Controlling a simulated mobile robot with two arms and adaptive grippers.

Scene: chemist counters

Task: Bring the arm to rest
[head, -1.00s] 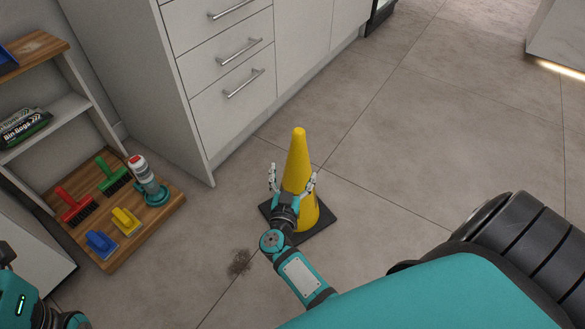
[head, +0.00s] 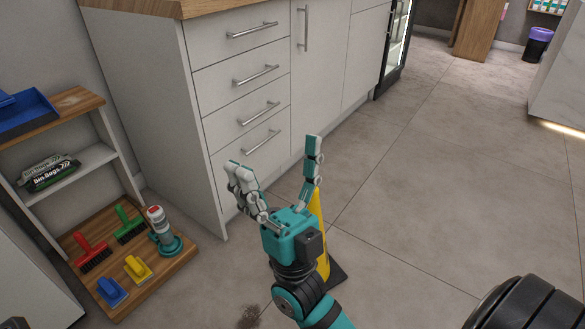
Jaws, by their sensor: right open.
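My right gripper (head: 277,175) is open and empty, its fingers spread and pointing up and away. It is raised in front of the white drawer cabinet. The yellow cone (head: 322,238) stands on its dark base on the floor behind my right gripper and wrist, which hide most of it. I cannot see my left gripper.
A white cabinet (head: 215,150) with drawers stands behind the gripper. At left, a shelf unit (head: 65,165) holds bin bags (head: 48,173) and a blue dustpan (head: 25,113). Brushes and a bottle (head: 160,222) sit on its wooden bottom board. A dark stain (head: 250,317) marks the floor. Open floor lies right.

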